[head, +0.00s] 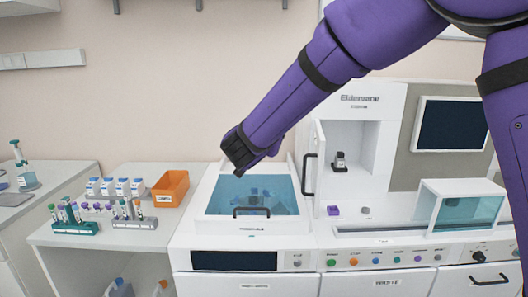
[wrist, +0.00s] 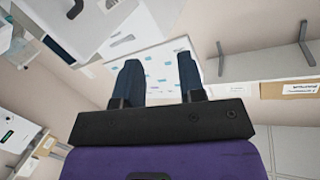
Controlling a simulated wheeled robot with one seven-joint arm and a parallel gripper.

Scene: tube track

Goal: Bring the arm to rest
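My purple arm reaches from the upper right across the head view. Its dark gripper (head: 237,154) is in the air, in front of the wall and above the back of a white machine with a blue-tinted clear lid (head: 225,203) in the picture. I cannot judge its exact height. In the wrist view my gripper (wrist: 159,70) has its two dark fingers well apart, with nothing between them. Behind the gap is a white board or sheet with small blue marks (wrist: 163,68). In the head view the fingers themselves are hard to make out.
An orange bin (head: 171,188), a green tube rack (head: 75,228) and a grey tube rack (head: 135,222) stand on the left bench. A tall white cabinet (head: 364,110) with an open door is right of my gripper. A dark screen (head: 452,125) hangs farther right.

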